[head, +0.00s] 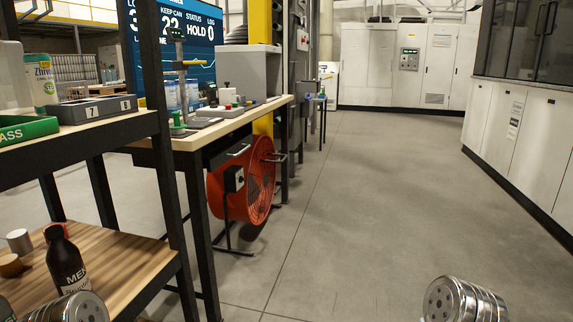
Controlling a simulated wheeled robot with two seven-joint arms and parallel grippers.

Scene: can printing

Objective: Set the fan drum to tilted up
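The fan drum (262,192) is a round orange-red drum with a grille on its face, standing low at the side of a workbench. It sits on a dark stand with feet on the floor. Only rounded metal parts of my two arms show at the bottom edge. Neither gripper's fingers are in view.
The workbench (240,116) with a grey box (248,72) stands above the fan. A nearer shelf unit at left holds a dark bottle (65,262) and a green tray (25,131). White cabinets (519,125) line the right. The grey floor between is clear.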

